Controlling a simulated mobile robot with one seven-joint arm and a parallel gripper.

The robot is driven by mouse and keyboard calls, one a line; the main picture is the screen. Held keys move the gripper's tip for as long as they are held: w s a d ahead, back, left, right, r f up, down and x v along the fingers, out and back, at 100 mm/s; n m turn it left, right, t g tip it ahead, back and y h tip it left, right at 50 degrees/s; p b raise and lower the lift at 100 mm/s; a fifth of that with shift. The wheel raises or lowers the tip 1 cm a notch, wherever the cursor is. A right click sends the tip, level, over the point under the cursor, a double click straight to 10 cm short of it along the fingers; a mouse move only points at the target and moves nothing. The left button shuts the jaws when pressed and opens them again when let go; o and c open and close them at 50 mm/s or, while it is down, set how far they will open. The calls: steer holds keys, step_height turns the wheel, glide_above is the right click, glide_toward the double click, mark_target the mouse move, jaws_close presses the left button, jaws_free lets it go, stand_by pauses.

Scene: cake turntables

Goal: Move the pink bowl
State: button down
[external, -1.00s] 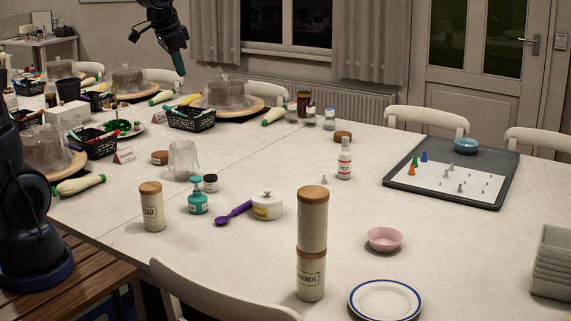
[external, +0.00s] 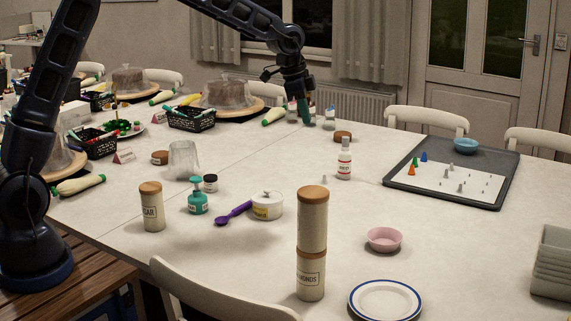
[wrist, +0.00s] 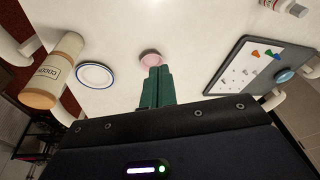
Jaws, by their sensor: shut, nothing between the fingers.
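The pink bowl (external: 384,239) stands upright on the white table, right of the stacked canisters and behind the blue-rimmed plate. It also shows in the wrist view (wrist: 151,57), just beyond my fingertips in the picture and partly covered by them. My gripper (external: 304,121) is above the far middle of the table, well apart from the bowl. Its green fingers (wrist: 157,72) are together and hold nothing.
Tall stacked canisters (external: 311,245) stand left of the bowl, and a blue-rimmed plate (external: 385,300) lies in front of it. A spray bottle (external: 344,160) and a dark tray (external: 481,192) are farther back. Grey stacked containers (external: 552,262) stand at right.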

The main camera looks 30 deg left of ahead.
steer(key=w+d+f+m+g+h, duration=0.1)
steer(key=w+d+f+m, duration=0.25)
steer(key=d+f, duration=0.85)
steer(key=g, duration=0.1)
glide_toward(386, 230)
steer(key=s+r, duration=0.3)
steer(key=s, duration=0.2)
steer(key=shift+m+h, duration=0.3)
steer(key=shift+m, duration=0.15)
steer(key=x, duration=1.1)
steer(key=shift+w+d+r, duration=0.15)
steer(key=shift+d+r, duration=0.05)
steer(key=shift+d, duration=0.15)
steer(key=shift+a+r, duration=0.15)
steer(key=shift+a, duration=1.85)
steer(key=shift+a, duration=0.1)
steer(key=a, duration=2)
steer(key=shift+a, duration=0.15)
